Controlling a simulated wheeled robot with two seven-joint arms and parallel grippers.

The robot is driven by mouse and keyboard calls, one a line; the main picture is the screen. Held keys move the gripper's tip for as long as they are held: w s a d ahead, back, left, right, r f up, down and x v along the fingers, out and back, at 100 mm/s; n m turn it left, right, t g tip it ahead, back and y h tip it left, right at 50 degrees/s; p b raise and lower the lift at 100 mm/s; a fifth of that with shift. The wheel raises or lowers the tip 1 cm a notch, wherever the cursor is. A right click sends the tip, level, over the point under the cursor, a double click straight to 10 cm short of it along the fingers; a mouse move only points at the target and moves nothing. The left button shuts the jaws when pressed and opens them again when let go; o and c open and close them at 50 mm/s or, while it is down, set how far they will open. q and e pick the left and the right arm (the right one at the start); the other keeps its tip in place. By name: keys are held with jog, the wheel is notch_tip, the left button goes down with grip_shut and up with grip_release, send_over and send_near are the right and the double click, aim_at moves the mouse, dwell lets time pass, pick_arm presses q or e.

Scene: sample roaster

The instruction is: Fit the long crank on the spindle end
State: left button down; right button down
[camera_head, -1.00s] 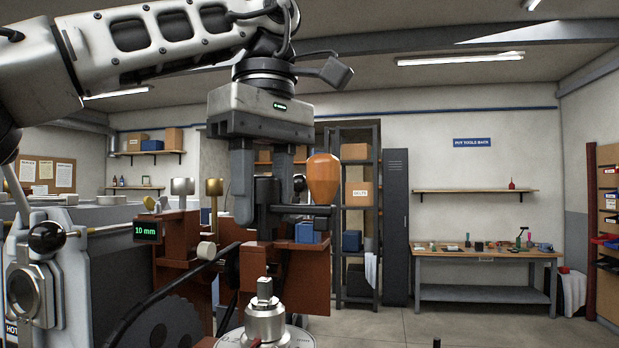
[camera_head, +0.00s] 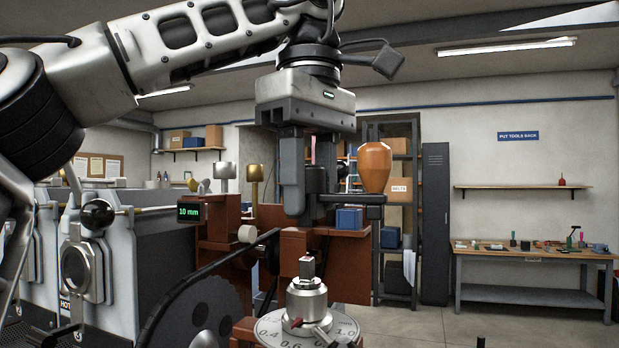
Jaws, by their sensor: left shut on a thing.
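My left gripper (camera_head: 306,200) hangs fingers down in the middle of the view, shut on the long crank (camera_head: 358,198). The crank's dark arm reaches out to the right, with an upright orange knob on its end. Its hub is partly hidden between the fingers. Below stands a silver spindle end (camera_head: 307,268) with a squared top, on a collar above a round numbered dial (camera_head: 345,328). The crank is above the spindle end, with a visible gap between them. My right gripper is not in view.
A red-brown machine body (camera_head: 352,262) stands behind the spindle. A dark guard with a slanting bar (camera_head: 205,285) and grey roaster fronts (camera_head: 110,270) fill the left. A workbench with small tools (camera_head: 530,252) stands far right, with open floor before it.

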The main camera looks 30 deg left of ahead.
aim_at(310, 258)
pick_arm(q)
jog(key=shift+f+b, duration=0.5)
jog(key=shift+f, duration=0.45)
jog(key=shift+f+b, duration=0.4)
jog(key=shift+f, duration=0.1)
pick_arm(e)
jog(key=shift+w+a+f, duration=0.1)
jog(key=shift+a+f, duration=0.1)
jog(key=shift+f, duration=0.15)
pick_arm(q)
jog(key=shift+p, duration=0.35)
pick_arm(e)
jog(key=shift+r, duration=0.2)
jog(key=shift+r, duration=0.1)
pick_arm(q)
jog(key=shift+p, duration=0.3)
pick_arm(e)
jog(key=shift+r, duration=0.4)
pick_arm(q)
jog(key=shift+p, duration=0.3)
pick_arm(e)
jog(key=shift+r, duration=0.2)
